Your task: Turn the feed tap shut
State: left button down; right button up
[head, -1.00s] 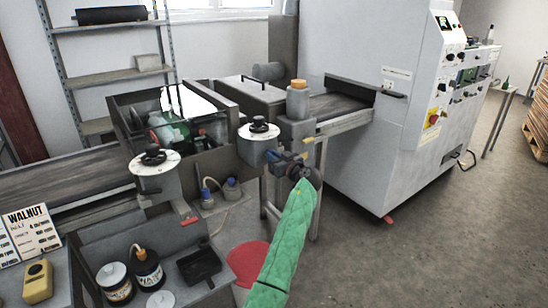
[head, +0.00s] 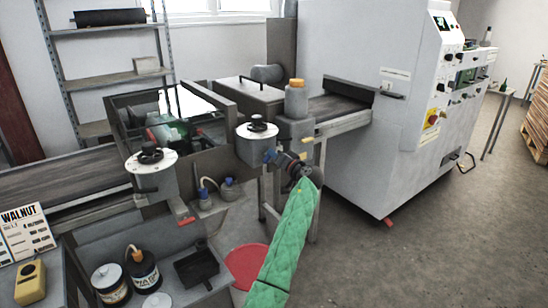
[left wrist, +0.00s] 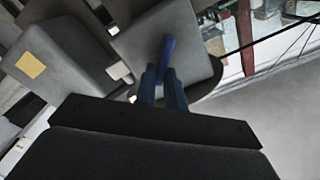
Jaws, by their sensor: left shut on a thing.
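A blue tap lever (left wrist: 167,50) stands in front of a grey box-shaped body in the left wrist view. In the head view, the blue lever (head: 269,155) is small, below the dial-topped grey housing (head: 257,147). My left gripper (head: 277,157), on the green-sleeved arm, reaches it from the right. In the left wrist view, the two dark blue fingers (left wrist: 161,80) are shut on the lever's near end. The fingers hide that end, and the valve behind the lever is not clear. My right gripper is out of view.
A second dial housing (head: 152,173) with a red lever (head: 187,220) stands to the left. Small bottles (head: 228,188) are below, and a red bucket (head: 248,264) is on the floor beside my arm. The large white machine (head: 375,120) stands right; open floor lies before it.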

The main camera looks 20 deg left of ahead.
pick_arm(q)
jog(key=shift+w+d+f+m+p, duration=0.15)
jog(key=shift+m+p, duration=0.45)
jog(key=shift+m, duration=1.05)
jog(key=shift+f+m+p, duration=0.25)
jog(key=shift+m+p, duration=0.35)
jog(key=shift+m, duration=1)
jog(key=shift+w+d+f+m+p, duration=0.15)
jog(key=shift+m+p, duration=0.45)
jog(key=shift+m, duration=1.05)
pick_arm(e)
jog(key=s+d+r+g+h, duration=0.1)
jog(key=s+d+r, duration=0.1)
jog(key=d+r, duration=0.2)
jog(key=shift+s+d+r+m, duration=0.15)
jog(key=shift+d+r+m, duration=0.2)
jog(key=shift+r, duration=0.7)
pick_arm(q)
jog(key=shift+s+a, duration=0.1)
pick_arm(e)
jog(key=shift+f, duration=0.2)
pick_arm(q)
jog(key=c, duration=1.5)
grip_release()
jog(key=shift+f, duration=0.1)
